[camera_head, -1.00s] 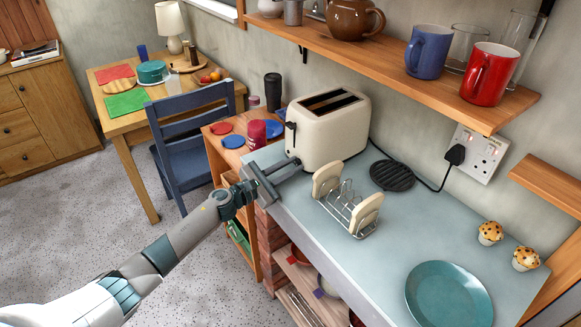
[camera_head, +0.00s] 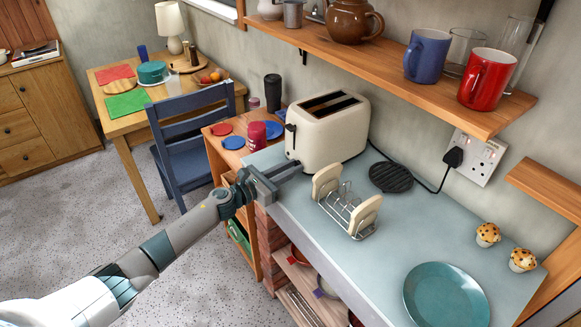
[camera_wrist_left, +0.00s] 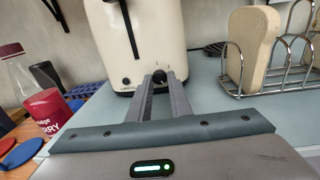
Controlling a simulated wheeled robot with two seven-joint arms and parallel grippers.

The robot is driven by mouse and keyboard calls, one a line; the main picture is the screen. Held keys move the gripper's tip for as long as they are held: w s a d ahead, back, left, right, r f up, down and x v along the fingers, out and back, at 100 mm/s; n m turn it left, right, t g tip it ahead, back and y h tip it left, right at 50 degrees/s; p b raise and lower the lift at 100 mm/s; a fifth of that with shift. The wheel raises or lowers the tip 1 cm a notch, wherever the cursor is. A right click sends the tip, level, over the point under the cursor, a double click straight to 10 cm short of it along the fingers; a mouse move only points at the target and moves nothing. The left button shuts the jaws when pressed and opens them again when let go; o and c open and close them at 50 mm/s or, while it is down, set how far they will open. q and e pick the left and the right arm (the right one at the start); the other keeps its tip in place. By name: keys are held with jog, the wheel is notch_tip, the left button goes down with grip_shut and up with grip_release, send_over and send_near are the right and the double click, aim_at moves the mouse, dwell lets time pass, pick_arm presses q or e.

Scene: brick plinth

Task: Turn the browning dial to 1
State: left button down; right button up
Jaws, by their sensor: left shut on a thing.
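A cream toaster (camera_head: 328,130) stands on the grey-blue worktop, and it also shows in the left wrist view (camera_wrist_left: 118,45). Its black browning dial (camera_wrist_left: 159,77) is low on the end facing my left gripper. My left gripper (camera_head: 297,165) reaches in from the left at the toaster's lower end. In the left wrist view its fingertips (camera_wrist_left: 159,76) are at the dial, close together, and shut on it. They partly cover the dial, and I cannot read its setting. A black lever (camera_head: 290,134) is higher on the same end. My right gripper is not in view.
A metal toast rack (camera_head: 350,212) with two bread slices stands close to the right of my gripper. A black trivet (camera_head: 391,177) and a teal plate (camera_head: 446,295) lie further right. A red-labelled bottle (camera_head: 257,136) stands left of the toaster. A shelf with mugs hangs above.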

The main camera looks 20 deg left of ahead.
pick_arm(q)
jog(key=n+p, duration=0.1)
jog(key=n, duration=0.2)
jog(key=shift+r+n+g, duration=0.1)
jog(key=shift+n+g, duration=0.2)
jog(key=n+p, duration=0.1)
jog(key=n, duration=0.5)
jog(key=n+p, duration=0.1)
jog(key=n, duration=0.2)
jog(key=shift+a+g+h, duration=0.1)
jog(key=shift+g+h, duration=0.3)
jog(key=n, duration=0.6)
jog(key=shift+g+h+p, duration=0.3)
jog(key=shift+h, duration=0.1)
jog(key=n, duration=0.6)
jog(key=shift+w+a+h, duration=0.1)
jog(key=shift+h, duration=0.3)
jog(key=c, duration=1.6)
grip_release()
